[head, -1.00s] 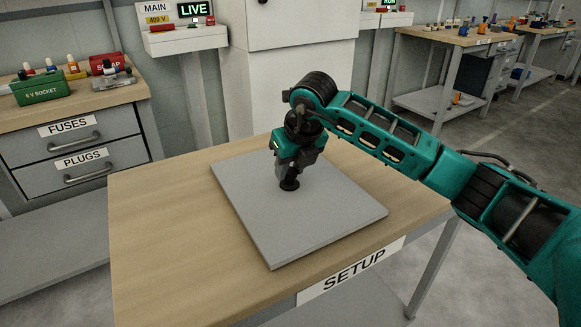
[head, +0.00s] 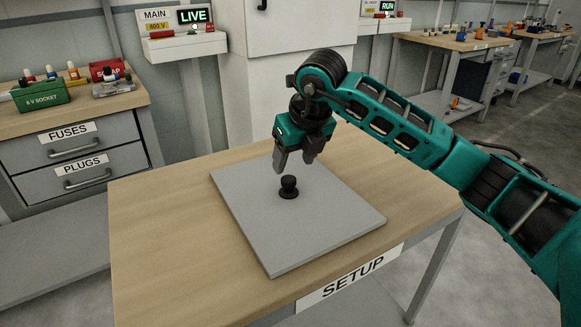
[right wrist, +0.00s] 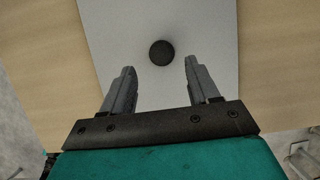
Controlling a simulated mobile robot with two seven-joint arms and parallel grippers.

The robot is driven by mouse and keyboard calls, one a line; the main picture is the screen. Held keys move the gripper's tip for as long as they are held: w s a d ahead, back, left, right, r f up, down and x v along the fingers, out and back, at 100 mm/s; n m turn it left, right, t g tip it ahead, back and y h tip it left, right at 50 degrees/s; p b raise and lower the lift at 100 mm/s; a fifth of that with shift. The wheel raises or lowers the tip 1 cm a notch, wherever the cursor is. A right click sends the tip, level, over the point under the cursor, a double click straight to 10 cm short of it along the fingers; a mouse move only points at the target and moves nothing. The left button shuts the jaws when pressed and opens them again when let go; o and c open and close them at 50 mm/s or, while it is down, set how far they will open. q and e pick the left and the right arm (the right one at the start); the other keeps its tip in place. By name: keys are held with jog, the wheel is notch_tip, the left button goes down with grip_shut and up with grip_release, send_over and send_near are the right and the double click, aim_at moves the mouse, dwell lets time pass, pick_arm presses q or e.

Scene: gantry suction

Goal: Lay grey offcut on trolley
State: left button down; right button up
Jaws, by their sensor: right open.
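The grey offcut (head: 320,225) is a flat grey plate lying on the wooden SETUP table in the head view. A black knob (head: 289,187) stands upright near its middle. My right gripper (head: 294,168) is open and empty, just above and behind the knob, and apart from it. In the right wrist view the two fingers (right wrist: 158,75) are spread, with the knob (right wrist: 161,53) beyond their tips over the grey plate (right wrist: 195,22). My left gripper is not in view. I see nothing that is clearly a trolley.
The SETUP table (head: 160,235) has bare wood left of the plate. A drawer cabinet (head: 75,160) marked FUSES and PLUGS stands at the left, with a green box (head: 40,96) on top. A pale cabinet (head: 300,85) stands behind the table. Benches (head: 455,40) are at the back right.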

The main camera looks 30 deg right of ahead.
jog(key=v, duration=0.6)
jog(key=shift+p, duration=0.35)
jog(key=shift+s+r, duration=0.1)
jog(key=shift+r, duration=0.05)
